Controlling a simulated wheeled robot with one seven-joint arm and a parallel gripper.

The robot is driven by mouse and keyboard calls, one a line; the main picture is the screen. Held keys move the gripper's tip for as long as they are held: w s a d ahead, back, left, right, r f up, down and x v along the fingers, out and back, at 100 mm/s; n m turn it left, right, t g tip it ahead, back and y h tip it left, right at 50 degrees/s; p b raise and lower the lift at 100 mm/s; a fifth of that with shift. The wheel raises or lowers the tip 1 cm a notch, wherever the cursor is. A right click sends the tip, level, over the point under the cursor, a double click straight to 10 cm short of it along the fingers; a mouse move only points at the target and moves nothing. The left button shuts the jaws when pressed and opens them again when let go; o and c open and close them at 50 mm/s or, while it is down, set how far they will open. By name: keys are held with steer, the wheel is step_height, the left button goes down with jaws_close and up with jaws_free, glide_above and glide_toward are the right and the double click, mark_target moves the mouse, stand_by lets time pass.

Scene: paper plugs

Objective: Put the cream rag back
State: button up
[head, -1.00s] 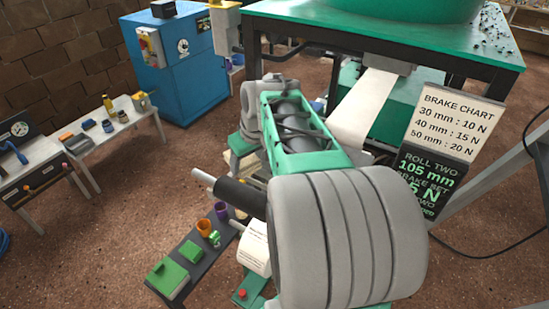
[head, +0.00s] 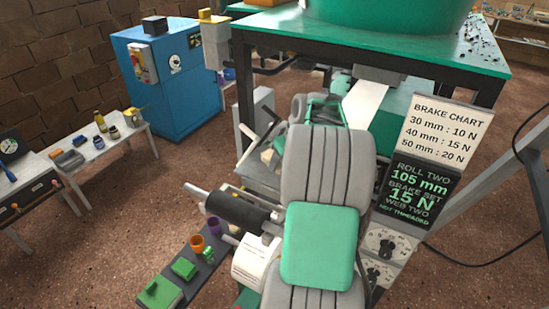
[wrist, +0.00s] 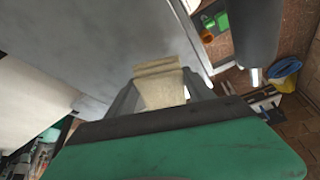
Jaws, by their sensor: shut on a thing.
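The cream rag (wrist: 162,88) is a small folded cloth in the middle of the wrist view. My gripper (wrist: 160,78) is shut on it, with a grey finger on each side. The rag sticks out past the fingertips, in front of a grey flat metal surface (wrist: 140,35). I cannot tell whether it touches that surface. In the head view my arm covers the middle of the picture, and I cannot clearly make out the gripper or the rag there.
A dark roller (head: 236,210) with a metal shaft stands left of my arm, above a narrow bench holding an orange cup (head: 197,243), a purple cup (head: 214,226) and green blocks (head: 184,268). A brake chart (head: 446,128) hangs at right.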

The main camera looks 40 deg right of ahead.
steer(key=w, duration=0.4)
steer(key=shift+d+p, duration=0.1)
steer(key=shift+p, duration=0.25)
steer(key=shift+w+f+p, duration=0.2)
steer(key=shift+f+p, duration=0.4)
steer(key=shift+f, duration=1.15)
steer(key=shift+f, duration=0.1)
steer(key=o, duration=1.4)
steer(key=shift+o, duration=0.2)
